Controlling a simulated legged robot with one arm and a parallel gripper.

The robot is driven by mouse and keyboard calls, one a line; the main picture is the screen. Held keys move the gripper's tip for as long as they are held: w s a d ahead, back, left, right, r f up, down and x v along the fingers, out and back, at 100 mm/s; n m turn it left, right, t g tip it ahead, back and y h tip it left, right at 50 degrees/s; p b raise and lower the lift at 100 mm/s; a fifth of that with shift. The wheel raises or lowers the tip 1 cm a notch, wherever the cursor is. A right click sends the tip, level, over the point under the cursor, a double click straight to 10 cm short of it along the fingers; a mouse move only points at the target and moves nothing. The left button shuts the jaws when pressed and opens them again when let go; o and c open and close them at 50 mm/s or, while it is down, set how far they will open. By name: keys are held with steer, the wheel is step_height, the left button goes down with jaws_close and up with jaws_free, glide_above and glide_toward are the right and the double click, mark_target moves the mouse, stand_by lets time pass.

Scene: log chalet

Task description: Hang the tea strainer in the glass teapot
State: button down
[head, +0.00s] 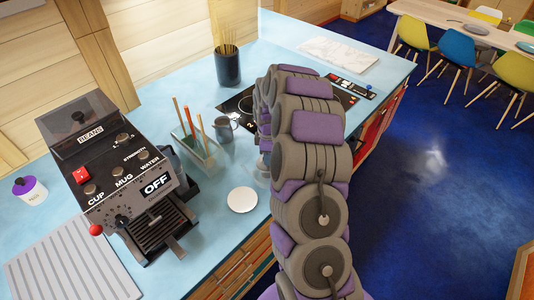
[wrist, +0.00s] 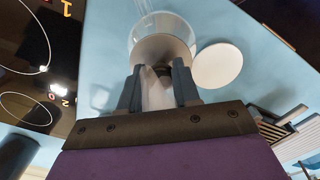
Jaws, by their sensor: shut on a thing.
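In the wrist view my gripper (wrist: 157,84) is shut on the tea strainer (wrist: 163,47), a grey round metal piece just beyond the fingertips. A pale strip shows between the two dark fingers. The glass teapot (wrist: 163,19) is clear and round, at the top centre of the wrist view. The strainer overlaps its mouth in the picture; I cannot tell whether it is inside the rim or above it. In the head view the teapot (head: 259,172) is mostly hidden behind my arm, which also hides my gripper and the strainer.
A white disc (head: 242,199) lies flat beside the teapot. A grey mug (head: 223,129), a glass box with sticks (head: 196,148) and a coffee machine (head: 120,180) stand left of my arm. A black hob (wrist: 35,60) is close by. Bare blue counter (head: 215,235) lies in front.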

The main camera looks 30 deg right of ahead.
steer(key=shift+d, duration=0.2)
steer(key=c, duration=0.7)
jaws_free()
steer(key=shift+a, duration=0.45)
steer(key=shift+c, duration=0.2)
steer(key=shift+d, duration=0.35)
steer(key=shift+a, duration=0.25)
steer(key=shift+d+r+p, duration=0.1)
steer(key=shift+r+p, duration=0.4)
steer(key=shift+r, duration=1.15)
step_height(320, 180, up, 6)
steer(key=shift+f+p, duration=0.15)
steer(key=shift+p, duration=0.65)
